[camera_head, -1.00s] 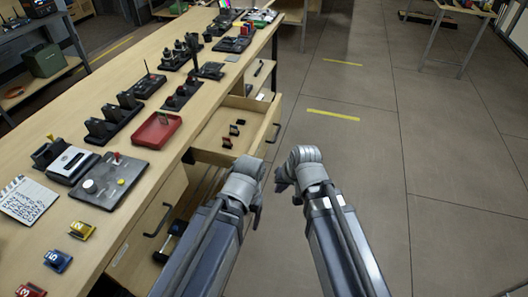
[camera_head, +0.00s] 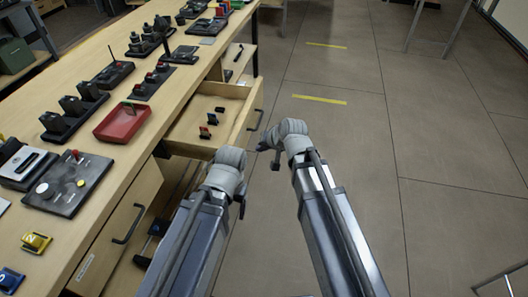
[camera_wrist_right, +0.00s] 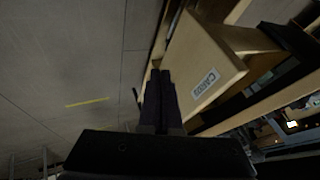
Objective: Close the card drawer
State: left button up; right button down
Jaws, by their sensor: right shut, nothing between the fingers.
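The card drawer (camera_head: 241,116) is wooden and pulled open from the bench, with a dark bar handle (camera_head: 256,120) on its front. My right gripper (camera_head: 268,150) is shut and empty, just off the near end of the drawer front. Its fingers (camera_wrist_right: 161,80) point toward the drawer front; I cannot tell whether they touch. My left gripper (camera_head: 242,203) hangs nearer, beside the bench; its fingers are mostly hidden.
The long bench top (camera_head: 150,150) holds several dark switch units, a red tray (camera_head: 122,121) and a grey panel (camera_head: 68,183). A closed drawer with a handle (camera_head: 128,224) is below, nearer me.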

pick_arm(q)
jog(key=shift+f+b, duration=1.2)
jog(key=shift+f, duration=0.55)
pick_arm(e)
jog(key=w+a+f, duration=0.3)
jog(key=a, duration=0.2)
jog(key=shift+w+a+f, duration=0.15)
jog(key=shift+w+f, duration=0.05)
jog(key=shift+f, duration=0.05)
